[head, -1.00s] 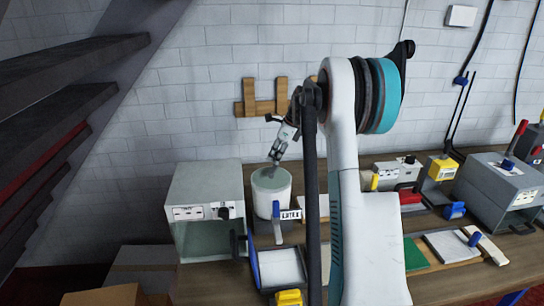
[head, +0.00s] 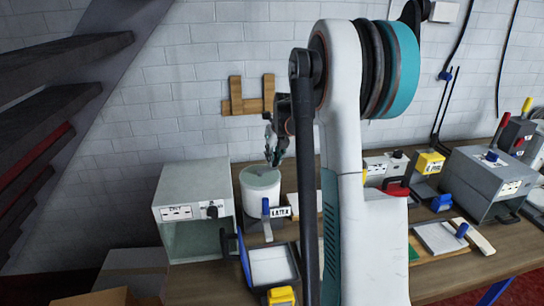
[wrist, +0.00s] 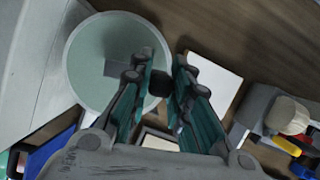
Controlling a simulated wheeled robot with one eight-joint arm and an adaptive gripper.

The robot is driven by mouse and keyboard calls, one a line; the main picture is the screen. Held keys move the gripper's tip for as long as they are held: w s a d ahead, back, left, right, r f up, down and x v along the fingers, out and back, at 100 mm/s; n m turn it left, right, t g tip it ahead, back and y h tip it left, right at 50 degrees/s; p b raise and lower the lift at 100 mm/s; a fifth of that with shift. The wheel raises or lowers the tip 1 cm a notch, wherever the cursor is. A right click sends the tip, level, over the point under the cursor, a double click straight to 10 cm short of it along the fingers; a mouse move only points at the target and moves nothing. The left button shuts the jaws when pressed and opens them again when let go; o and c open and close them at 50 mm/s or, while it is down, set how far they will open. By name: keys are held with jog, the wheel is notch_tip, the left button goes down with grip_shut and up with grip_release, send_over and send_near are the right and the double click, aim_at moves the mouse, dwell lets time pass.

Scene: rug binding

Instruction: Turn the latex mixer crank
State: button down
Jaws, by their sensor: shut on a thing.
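The latex mixer is a pale grey-green round tub (head: 261,190) with a white "LATEX" label, standing on the bench in the head view. In the wrist view its round top (wrist: 97,45) fills the upper left, with a grey paddle-like piece in it. My gripper (head: 273,158) is at the tub's top on its right side. In the wrist view my gripper (wrist: 168,78) is shut on a small dark crank knob (wrist: 158,84) at the tub's rim. The fingers hide much of the crank.
A grey box (head: 193,208) with a dark knob stands close left of the tub. A blue-edged tray (head: 272,265) and yellow block lie in front. Grey machines (head: 490,180) and tools crowd the bench's right. A wooden bracket (head: 250,98) is on the wall behind.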

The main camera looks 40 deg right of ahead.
jog(key=shift+s+a+m+h, duration=0.1)
jog(key=shift+s+m+h, duration=0.25)
jog(key=shift+m, duration=0.45)
jog(key=shift+s+g, duration=0.1)
jog(key=shift+g, duration=0.2)
jog(key=c, duration=1.5)
grip_release()
jog(key=v, duration=1.2)
jog(key=shift+s, duration=0.1)
